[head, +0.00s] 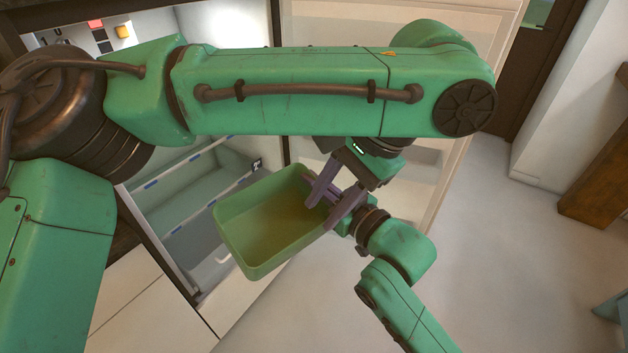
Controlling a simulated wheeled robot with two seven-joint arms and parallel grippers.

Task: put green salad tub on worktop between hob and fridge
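The green salad tub (250,255) is in the air in the middle of the head view, open side up and somewhat tilted. My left gripper (321,213) reaches down to the tub's right end from above, its two dark fingers apart with a gap between them. My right gripper (335,203) comes from the lower right against the tub's right wall. Its fingers are mostly hidden, but it appears to hold that wall. The fridge (190,215) stands open behind the tub, with pale drawers. The hob and the worktop between it and the fridge cannot be made out.
The open fridge door (440,160) stands behind my arms. Small items, one yellow (123,31), sit at the upper left. White cabinet fronts (150,310) are at the lower left. Pale floor (500,260) is clear on the right, with a brown wooden piece (595,190) at the edge.

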